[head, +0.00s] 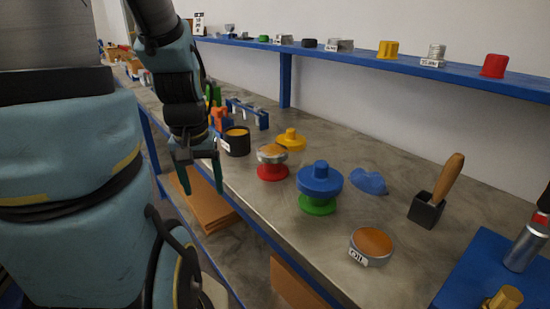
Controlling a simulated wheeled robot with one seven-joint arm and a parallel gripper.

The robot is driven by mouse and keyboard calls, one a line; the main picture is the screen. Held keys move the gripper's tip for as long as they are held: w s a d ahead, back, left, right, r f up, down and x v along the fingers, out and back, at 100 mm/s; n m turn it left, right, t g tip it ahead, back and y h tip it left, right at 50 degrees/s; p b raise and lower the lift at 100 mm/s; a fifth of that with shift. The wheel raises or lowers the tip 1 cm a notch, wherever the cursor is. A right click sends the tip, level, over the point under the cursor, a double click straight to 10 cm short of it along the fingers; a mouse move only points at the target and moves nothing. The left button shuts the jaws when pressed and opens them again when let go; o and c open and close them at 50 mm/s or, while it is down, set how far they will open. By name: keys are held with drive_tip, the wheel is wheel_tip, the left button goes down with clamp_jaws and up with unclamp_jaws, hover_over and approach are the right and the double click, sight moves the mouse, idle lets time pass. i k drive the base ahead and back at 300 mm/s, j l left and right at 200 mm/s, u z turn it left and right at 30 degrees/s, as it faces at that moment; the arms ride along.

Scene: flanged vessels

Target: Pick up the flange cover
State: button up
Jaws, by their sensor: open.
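A blue flanged piece with a round knob (320,180) sits on a green base (317,207) on the workbench. Behind and left of it, a grey vessel with an orange-brown top (271,153) stands on a red base (272,172). A yellow knobbed piece (291,140) is just behind that vessel. I cannot tell for sure which piece is the flange cover. My gripper (201,187) is open and empty, pointing down near the bench's front edge, left of these pieces and apart from them.
A black pot (236,141) stands near my gripper. A tin marked OIL (371,247), a blue lump (369,182), a black block with a wooden handle (427,211) and a blue box (480,272) are to the right. A blue shelf (360,56) runs above the bench.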

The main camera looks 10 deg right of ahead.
sight(294, 142)
drive_tip(key=i+j, duration=0.35)
drive_tip(key=i+j+z, duration=0.25)
drive_tip(key=i+j, duration=0.35)
drive_tip(key=j, duration=0.15)
drive_tip(key=i+j+z, duration=0.2)
drive_tip(key=j+z, duration=0.15)
